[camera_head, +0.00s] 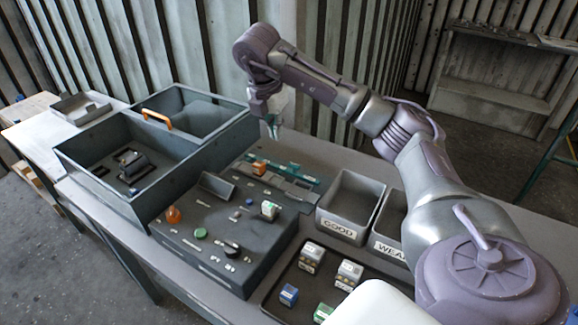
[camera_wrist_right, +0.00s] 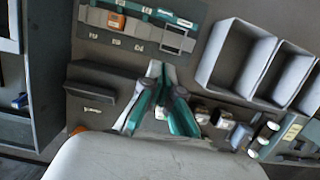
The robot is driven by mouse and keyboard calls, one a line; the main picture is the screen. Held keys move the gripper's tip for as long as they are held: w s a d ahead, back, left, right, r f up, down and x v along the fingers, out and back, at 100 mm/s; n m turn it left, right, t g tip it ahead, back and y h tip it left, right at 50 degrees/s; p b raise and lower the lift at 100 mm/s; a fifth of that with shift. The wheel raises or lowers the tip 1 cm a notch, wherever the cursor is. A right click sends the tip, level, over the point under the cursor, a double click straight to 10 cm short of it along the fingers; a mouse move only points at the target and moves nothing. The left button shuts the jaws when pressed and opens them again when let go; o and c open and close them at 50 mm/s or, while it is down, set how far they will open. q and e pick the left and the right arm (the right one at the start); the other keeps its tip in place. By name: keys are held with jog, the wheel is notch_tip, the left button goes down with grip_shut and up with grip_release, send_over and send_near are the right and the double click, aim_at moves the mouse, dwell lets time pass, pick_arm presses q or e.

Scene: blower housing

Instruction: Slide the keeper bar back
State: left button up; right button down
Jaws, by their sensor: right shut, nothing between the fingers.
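My right gripper (camera_head: 272,128) is shut and empty. It hangs above the far side of the dark work panel (camera_head: 185,238), over a grey and teal strip (camera_head: 292,170). The strip carries an orange block (camera_head: 259,167) near its left end. In the right wrist view my teal fingers (camera_wrist_right: 160,85) are in the middle, below the strip (camera_wrist_right: 145,27), with its orange block (camera_wrist_right: 116,21) and a pale rectangular frame (camera_wrist_right: 178,39). I cannot tell for sure which part is the keeper bar; none is in my fingers. My left gripper is not in view.
A large open grey case (camera_head: 145,205) with an orange handle (camera_head: 157,118) stands at the left. Bins marked GOOD (camera_head: 342,228) and WEAR (camera_head: 389,246) stand right of the panel. A dark tray (camera_head: 275,296) with small blocks is in front. Loose small parts lie on the panel.

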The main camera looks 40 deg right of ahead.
pick_arm(q)
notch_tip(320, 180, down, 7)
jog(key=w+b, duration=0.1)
jog(key=b, duration=0.3)
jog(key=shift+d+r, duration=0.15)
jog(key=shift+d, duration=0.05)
pick_arm(e)
jog(key=a+x, duration=0.1)
jog(key=x, duration=0.5)
jog(key=shift+f, duration=0.4)
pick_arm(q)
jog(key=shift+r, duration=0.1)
